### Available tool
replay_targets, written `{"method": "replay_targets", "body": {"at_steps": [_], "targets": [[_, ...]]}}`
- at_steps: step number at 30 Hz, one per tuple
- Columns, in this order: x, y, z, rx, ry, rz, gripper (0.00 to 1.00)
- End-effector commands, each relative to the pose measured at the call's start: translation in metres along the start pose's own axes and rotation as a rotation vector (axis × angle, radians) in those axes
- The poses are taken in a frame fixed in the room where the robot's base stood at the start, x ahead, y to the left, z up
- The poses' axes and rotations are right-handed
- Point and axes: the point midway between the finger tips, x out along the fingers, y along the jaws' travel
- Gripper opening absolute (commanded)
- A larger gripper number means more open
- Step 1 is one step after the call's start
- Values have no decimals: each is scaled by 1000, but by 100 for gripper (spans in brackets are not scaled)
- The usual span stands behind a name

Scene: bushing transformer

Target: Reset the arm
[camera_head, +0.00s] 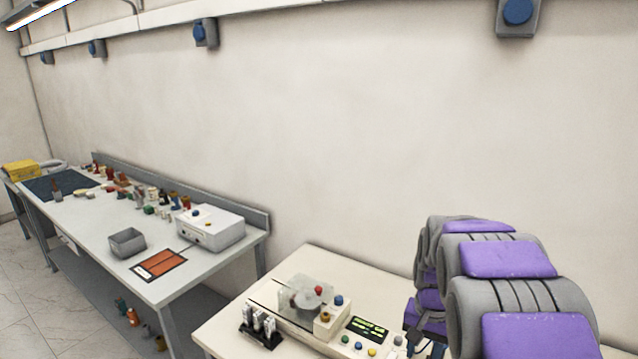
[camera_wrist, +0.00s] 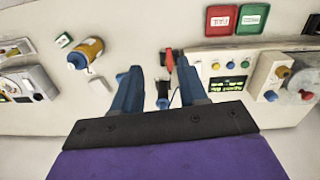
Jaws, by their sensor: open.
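My arm, grey with purple pads, rises at the lower right of the head view; its gripper is hidden there. In the wrist view my gripper (camera_wrist: 158,80) shows two blue fingers spread apart over the cream table. A red-handled item (camera_wrist: 169,60) and a small dark item (camera_wrist: 162,95) show in the gap between the fingers, and neither appears gripped. The cream test machine (camera_head: 318,310) with a green-lit display (camera_head: 368,328) and coloured buttons stands on the cream table (camera_head: 213,338), left of my arm. The display also shows in the wrist view (camera_wrist: 229,86).
In the wrist view, red (camera_wrist: 220,19) and green (camera_wrist: 251,18) squares sit at the top, and an orange-brown cylinder (camera_wrist: 87,52) lies left of my fingers. A long grey workbench (camera_head: 190,272) holds a grey bin (camera_head: 127,242), a white box (camera_head: 210,228) and several small parts. A wall runs behind both tables.

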Motion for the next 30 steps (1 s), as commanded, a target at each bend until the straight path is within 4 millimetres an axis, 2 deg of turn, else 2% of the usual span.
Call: {"method": "replay_targets", "body": {"at_steps": [1, 11, 21, 24, 30], "targets": [[-4, 2, 19, -22, -3, 2, 43], [-14, 20, 132, -184, -44, 12, 43], [3, 51, 249, -374, -93, 19, 43], [12, 61, 278, -426, -107, 21, 43], [24, 75, 312, -494, -123, 26, 43]]}}
